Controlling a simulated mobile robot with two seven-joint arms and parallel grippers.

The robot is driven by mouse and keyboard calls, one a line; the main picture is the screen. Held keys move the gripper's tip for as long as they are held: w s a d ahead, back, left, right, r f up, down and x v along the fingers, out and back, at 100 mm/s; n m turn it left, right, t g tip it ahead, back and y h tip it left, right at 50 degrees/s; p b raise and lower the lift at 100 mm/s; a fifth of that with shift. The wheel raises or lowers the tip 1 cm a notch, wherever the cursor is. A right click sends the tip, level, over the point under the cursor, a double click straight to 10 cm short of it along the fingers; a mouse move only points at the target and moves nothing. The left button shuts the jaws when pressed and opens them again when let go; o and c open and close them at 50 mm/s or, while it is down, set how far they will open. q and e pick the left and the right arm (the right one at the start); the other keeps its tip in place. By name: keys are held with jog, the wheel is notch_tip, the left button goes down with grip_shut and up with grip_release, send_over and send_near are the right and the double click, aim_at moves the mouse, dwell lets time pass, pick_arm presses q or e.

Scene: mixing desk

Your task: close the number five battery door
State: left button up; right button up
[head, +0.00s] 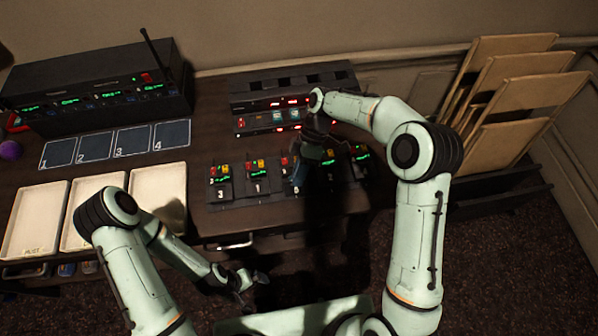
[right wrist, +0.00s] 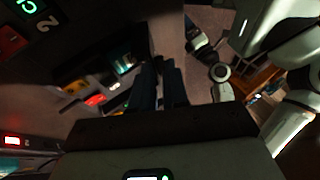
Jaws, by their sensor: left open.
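A row of small dark battery-powered units with green screens and red and yellow parts stands on the desk in the head view. The left ones read 3 (head: 220,188) and 1 (head: 257,182). Farther right in the row are a partly covered unit (head: 331,176) and an end unit (head: 361,156); their numbers are too small to read surely. My right gripper (head: 299,176) is over the middle of the row, hiding part of it. In the right wrist view its dark fingers (right wrist: 160,80) are close together, and a unit marked 2 (right wrist: 36,14) shows upside down. My left gripper (head: 252,281) is open and empty, in front of the desk.
A black rack (head: 295,92) stands behind the units. A receiver box (head: 95,92) with an antenna is at the left back. Numbered dark pads (head: 95,145) and pale trays (head: 158,190) lie left. Wooden panels (head: 510,90) lean at the right.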

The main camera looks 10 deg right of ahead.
jog(key=o, duration=0.3)
pick_arm(q)
jog(key=w+r+p, duration=0.1)
jog(key=r, duration=0.1)
jog(key=w+r+p, duration=0.1)
jog(key=w, duration=0.1)
jog(key=shift+w+r+p, duration=0.15)
jog(key=shift+r+p, duration=0.2)
jog(key=shift+p, duration=0.05)
pick_arm(e)
jog(key=v, duration=1.3)
jog(key=shift+w+d+r, duration=0.15)
pick_arm(q)
jog(key=shift+c, duration=0.3)
